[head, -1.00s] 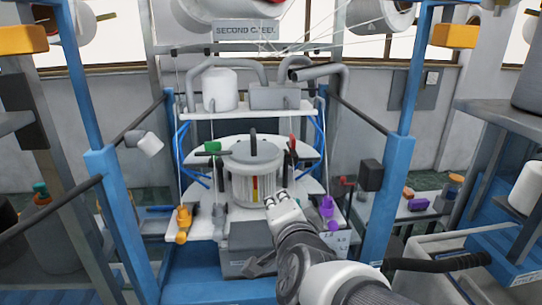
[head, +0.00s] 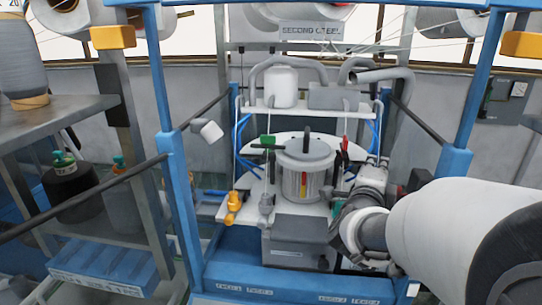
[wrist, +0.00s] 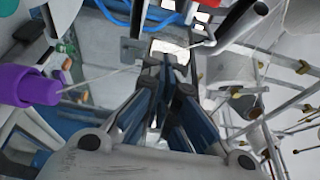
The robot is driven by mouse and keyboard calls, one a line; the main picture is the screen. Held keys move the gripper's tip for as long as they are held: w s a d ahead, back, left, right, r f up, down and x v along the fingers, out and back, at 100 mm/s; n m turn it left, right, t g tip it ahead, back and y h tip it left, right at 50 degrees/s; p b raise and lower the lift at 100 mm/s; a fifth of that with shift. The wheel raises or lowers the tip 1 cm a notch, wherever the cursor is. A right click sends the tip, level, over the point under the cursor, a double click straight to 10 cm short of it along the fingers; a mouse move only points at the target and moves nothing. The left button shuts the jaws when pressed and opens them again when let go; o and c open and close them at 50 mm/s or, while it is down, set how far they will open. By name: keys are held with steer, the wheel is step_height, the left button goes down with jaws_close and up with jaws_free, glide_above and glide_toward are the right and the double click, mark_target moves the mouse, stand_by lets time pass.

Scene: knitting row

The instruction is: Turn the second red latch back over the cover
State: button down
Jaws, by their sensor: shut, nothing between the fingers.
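The knitting machine's round grey cover (head: 303,150), with a dark upright handle, sits on top of the ribbed cylinder (head: 290,185). A small red upright part (head: 344,147), perhaps a latch, stands at the cover's right. A second red latch cannot be made out clearly. My gripper (head: 373,170) is at the right of the cylinder, apart from the cover. My own arm hides part of the machine's right side. In the wrist view the fingers (wrist: 170,62) come together with nothing between them. A red part (wrist: 186,4) shows at that view's top edge.
A green part (head: 268,141) is left of the cover. A yellow knob (head: 233,205) is at the front left. A purple knob (wrist: 30,88) is left of the fingers in the wrist view. Blue posts (head: 175,190) flank the machine. Thin yarns run above.

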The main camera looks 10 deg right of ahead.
mark_target(343, 157)
steer(key=a, duration=0.1)
steer(key=w+a, duration=0.1)
steer(key=a, duration=0.1)
steer(key=shift+w+a+p, duration=0.25)
steer(key=shift+a+p, duration=0.05)
stand_by(0.3)
steer(key=w+a+m+g+h+b, duration=0.1)
steer(key=a+m+g+h, duration=0.4)
steer(key=m+g+h, duration=0.1)
steer(key=shift+w+a+g, duration=0.4)
steer(key=shift+g, duration=0.3)
steer(key=shift+w+a, duration=0.1)
stand_by(0.4)
stand_by(0.4)
